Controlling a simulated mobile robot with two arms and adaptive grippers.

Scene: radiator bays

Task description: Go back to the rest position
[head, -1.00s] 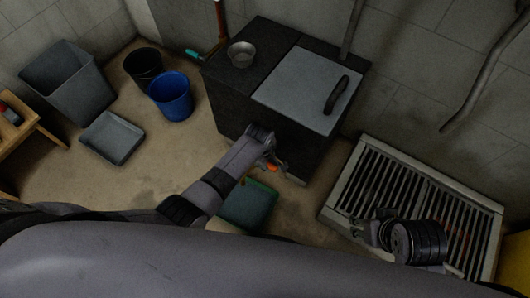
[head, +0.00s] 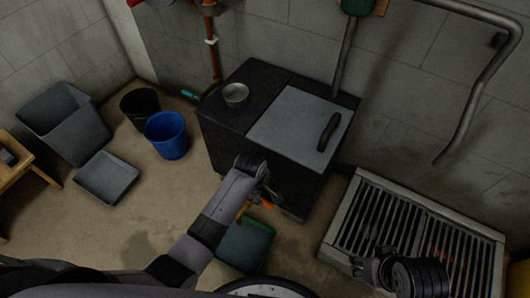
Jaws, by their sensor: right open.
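My left arm reaches in from the lower left. Its gripper (head: 266,196) is in front of the dark cabinet, seen from behind, mostly hidden by its own wrist. A small orange piece (head: 267,205) shows beside it; I cannot tell whether it is held or what it belongs to. My right gripper (head: 364,265) is at the lower right, in front of the left part of the slatted grate (head: 345,228). It is open, with nothing seen between its fingers.
The dark cabinet (head: 222,143) has a grey lid (head: 290,118) and a metal bowl (head: 235,94) on top. A green bin (head: 247,243) stands below my left gripper. Blue (head: 166,137) and black (head: 138,106) buckets, a grey tub (head: 75,125) and a tray (head: 106,178) stand left.

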